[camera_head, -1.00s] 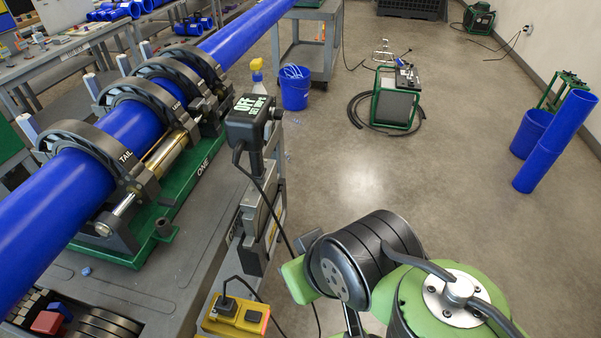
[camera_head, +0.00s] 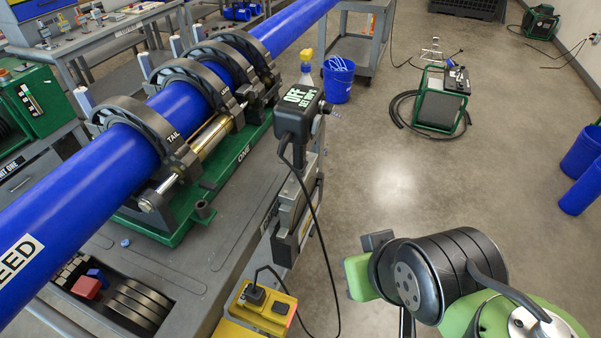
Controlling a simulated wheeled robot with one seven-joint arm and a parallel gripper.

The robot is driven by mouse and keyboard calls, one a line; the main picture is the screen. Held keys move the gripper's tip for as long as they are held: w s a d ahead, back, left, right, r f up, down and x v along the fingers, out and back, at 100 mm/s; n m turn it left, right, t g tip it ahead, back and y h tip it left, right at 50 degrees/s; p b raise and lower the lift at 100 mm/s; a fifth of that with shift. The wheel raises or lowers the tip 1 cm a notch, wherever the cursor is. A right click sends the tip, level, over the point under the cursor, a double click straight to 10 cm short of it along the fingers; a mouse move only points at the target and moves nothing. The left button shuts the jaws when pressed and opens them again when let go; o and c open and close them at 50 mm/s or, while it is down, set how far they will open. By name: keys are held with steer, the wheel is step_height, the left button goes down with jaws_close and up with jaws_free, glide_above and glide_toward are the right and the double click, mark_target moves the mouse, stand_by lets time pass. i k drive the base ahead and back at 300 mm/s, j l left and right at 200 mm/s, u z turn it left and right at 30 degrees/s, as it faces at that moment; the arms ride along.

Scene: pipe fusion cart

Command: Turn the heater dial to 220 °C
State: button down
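The heater (camera_head: 297,122) is a black box on an upright post at the right edge of the cart. Its top display reads "OFF" with a smaller set line below, too small to read surely. A small dark knob (camera_head: 325,107) sticks out from the box's right side and may be the dial; its markings cannot be read. A black cable hangs from the box. My arm links (camera_head: 440,278), green and black, are at the lower right, apart from the heater. My gripper's fingers do not show.
The cart (camera_head: 215,262) carries a green clamp base (camera_head: 205,196) holding a long blue pipe (camera_head: 90,178). A yellow socket box (camera_head: 266,310) sits low at the cart's edge. A spray bottle (camera_head: 306,70) and blue bucket (camera_head: 338,82) stand behind.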

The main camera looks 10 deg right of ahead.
mark_target(326, 108)
steer(key=l+u, duration=0.15)
steer(key=u, duration=0.25)
steer(key=l+u, duration=0.2)
steer(key=u, duration=0.2)
steer(key=l+u, duration=0.2)
steer(key=u, duration=0.2)
